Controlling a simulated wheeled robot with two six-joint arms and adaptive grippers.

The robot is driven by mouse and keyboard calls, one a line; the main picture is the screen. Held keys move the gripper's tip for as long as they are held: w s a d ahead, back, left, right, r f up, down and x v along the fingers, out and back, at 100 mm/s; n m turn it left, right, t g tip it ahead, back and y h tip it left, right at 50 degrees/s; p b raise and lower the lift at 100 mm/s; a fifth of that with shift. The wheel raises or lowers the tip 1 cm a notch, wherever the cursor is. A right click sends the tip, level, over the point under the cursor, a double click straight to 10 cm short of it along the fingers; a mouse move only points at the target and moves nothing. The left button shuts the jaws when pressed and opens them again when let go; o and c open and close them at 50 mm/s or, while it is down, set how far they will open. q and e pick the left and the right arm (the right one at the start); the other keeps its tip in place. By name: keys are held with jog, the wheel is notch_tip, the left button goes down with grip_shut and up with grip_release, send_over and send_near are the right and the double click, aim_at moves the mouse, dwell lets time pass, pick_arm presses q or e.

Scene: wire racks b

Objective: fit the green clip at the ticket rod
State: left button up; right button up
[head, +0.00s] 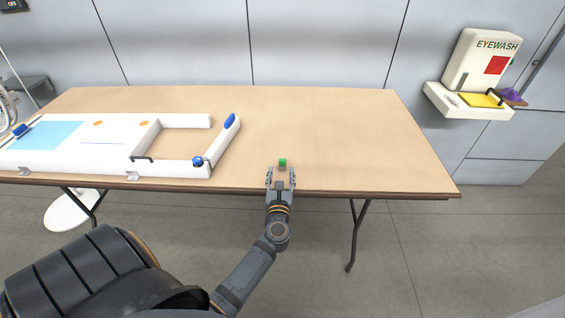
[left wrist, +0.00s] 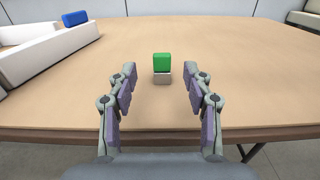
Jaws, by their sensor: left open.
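The green clip (head: 282,162) is a small green block near the front edge of the table. My left gripper (head: 281,175) is open and empty, just in front of the clip at the table's edge. Its two fingers also show spread in the left wrist view (left wrist: 160,88). I cannot pick out a ticket rod for certain. My right gripper is not in view.
A white frame (head: 180,169) with a blue block (head: 230,121), a blue knob (head: 197,161) and a black handle (head: 142,158) lies on the left of the table (head: 340,130). The table's right half is clear. An eyewash unit (head: 480,65) hangs on the wall at right.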

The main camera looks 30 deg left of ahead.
aim_at(283, 161)
pick_arm(q)
jog(key=p+x, duration=0.1)
jog(key=x, duration=0.4)
jog(key=shift+w, duration=0.35)
jog(key=shift+s, duration=0.1)
jog(key=shift+c, duration=0.3)
jog(key=shift+c, duration=1.2)
jog(key=c, duration=0.7)
